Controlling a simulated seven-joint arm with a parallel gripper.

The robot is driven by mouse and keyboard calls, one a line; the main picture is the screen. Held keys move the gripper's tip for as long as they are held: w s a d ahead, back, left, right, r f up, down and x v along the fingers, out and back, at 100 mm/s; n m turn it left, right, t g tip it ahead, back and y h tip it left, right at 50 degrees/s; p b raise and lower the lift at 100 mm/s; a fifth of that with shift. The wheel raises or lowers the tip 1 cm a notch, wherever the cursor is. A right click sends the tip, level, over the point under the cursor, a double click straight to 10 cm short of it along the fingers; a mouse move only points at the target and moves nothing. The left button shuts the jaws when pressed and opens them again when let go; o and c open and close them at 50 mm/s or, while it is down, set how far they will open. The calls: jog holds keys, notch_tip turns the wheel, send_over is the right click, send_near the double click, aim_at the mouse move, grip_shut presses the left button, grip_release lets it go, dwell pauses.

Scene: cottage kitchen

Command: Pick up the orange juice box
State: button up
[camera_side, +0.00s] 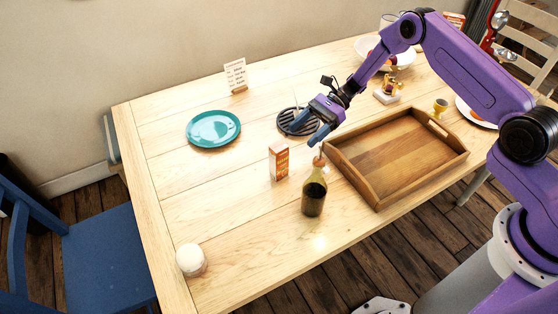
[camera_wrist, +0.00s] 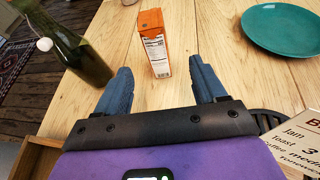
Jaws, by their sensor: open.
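The orange juice box (camera_side: 279,161) is a small upright carton, orange and white, standing on the wooden table. In the wrist view the orange juice box (camera_wrist: 154,43) stands upright ahead of my gripper, between the lines of the two fingers and beyond their tips. My gripper (camera_side: 311,133) is above the table, up and to the right of the box in the side view. In the wrist view its two blue fingers (camera_wrist: 160,76) are spread apart with nothing between them.
A dark bottle (camera_side: 314,190) stands close to the box; it also shows in the wrist view (camera_wrist: 72,48). A wooden tray (camera_side: 378,202) lies to the right. A teal plate (camera_side: 213,129), a black trivet (camera_side: 284,124), a menu card (camera_side: 236,75) and a white jar (camera_side: 190,260) surround clear table.

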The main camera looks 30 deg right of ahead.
aim_at(279, 158)
jog(key=x, duration=0.5)
jog(key=shift+a+f, duration=0.1)
jog(key=shift+a, duration=0.15)
jog(key=x, duration=0.4)
jog(key=shift+s+d, duration=0.1)
jog(key=shift+s, duration=0.25)
jog(key=shift+a+f, duration=0.25)
jog(key=shift+a, duration=0.4)
jog(key=c, duration=1.2)
jog(key=shift+r, duration=0.15)
